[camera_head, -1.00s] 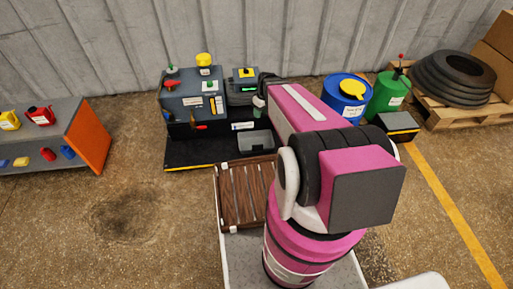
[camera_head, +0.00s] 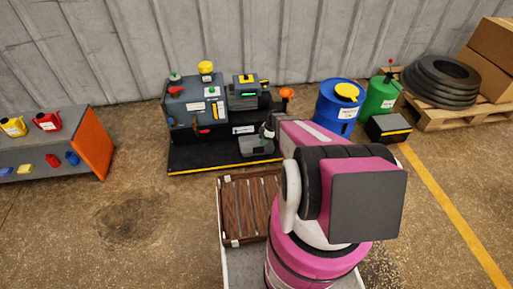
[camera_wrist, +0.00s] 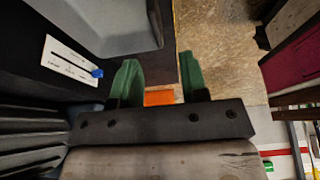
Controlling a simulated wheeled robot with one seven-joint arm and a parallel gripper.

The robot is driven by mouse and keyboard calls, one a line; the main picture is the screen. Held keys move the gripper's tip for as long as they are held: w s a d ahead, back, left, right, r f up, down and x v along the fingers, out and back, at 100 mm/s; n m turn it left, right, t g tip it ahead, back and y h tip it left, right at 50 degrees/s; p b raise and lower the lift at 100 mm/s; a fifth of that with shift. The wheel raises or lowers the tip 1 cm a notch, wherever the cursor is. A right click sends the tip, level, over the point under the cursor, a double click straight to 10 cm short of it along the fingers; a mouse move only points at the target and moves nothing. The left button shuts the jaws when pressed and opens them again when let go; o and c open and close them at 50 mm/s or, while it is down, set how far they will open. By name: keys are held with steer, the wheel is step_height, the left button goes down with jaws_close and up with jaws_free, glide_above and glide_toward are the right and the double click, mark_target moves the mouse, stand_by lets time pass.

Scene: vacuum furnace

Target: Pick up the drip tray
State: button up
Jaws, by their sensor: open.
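The drip tray (camera_head: 252,148) looks like the shallow grey tray on the black base in front of the grey machine. In the wrist view a grey tray (camera_wrist: 115,25) fills part of the upper left, with its rim running down to the right. My gripper (camera_wrist: 158,72) has two green fingers standing apart, with no tray between them. Its fingertips lie just below and right of the tray's near rim; I cannot tell whether they touch. In the head view my gripper (camera_head: 268,130) is small beside the tray's right end and partly hidden by my arm.
The grey machine (camera_head: 197,105) with knobs stands behind the tray. An orange funnel-shaped thing (camera_head: 287,93), a blue drum (camera_head: 335,108) and a green can (camera_head: 381,95) are to the right. A shelf with bottles (camera_head: 60,152) is at the left.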

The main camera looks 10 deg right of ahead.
mark_target(258, 153)
steer(key=x, duration=0.3)
steer(key=shift+f, duration=0.2)
steer(key=x, duration=0.4)
steer(key=shift+w+d+f, duration=0.15)
steer(key=shift+w+f, duration=0.1)
steer(key=shift+f, duration=0.1)
steer(key=shift+s+f, duration=0.1)
steer(key=shift+f, duration=0.3)
jaws_close()
